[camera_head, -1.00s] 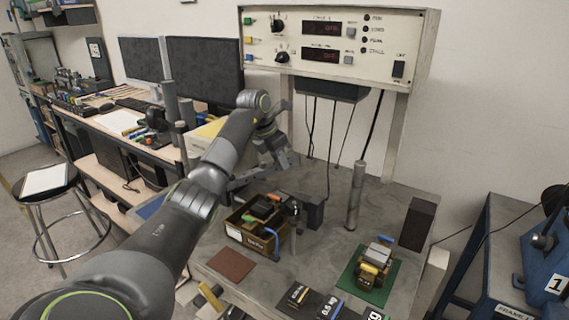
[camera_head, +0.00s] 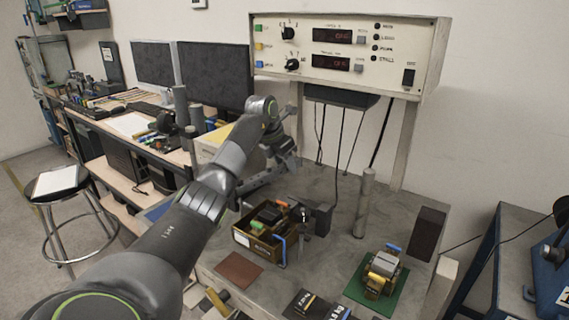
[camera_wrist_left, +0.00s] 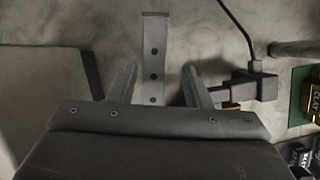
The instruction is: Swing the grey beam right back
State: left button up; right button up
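The grey beam (camera_wrist_left: 154,55) is a flat bar with a row of dark holes. In the left wrist view it runs up the picture from between the fingers of my left gripper (camera_wrist_left: 158,88). The two fingers stand apart, one on each side of the bar, with gaps visible; the gripper is open. The bar's lower end is hidden behind the gripper body. In the head view my left gripper (camera_head: 282,150) is over the back left of the grey bench; its fingertips and the beam are hard to tell apart there. My right gripper is not in view.
A dark block (camera_head: 318,217) with a cable stands right of the gripper, beside a bin of parts (camera_head: 252,244). A grey post (camera_head: 363,205) rises further right, near a green board (camera_head: 355,292). A control panel (camera_head: 345,50) stands above the bench.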

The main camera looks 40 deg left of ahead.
pick_arm(q)
jog(key=d+b+v, duration=0.1)
jog(key=b+v, duration=0.1)
jog(key=v, duration=0.9)
notch_tip(320, 180, up, 6)
jog(key=p, duration=0.3)
send_over(273, 170)
jog(key=s, duration=0.3)
jog(key=shift+w+a, duration=0.2)
jog(key=shift+f, duration=0.1)
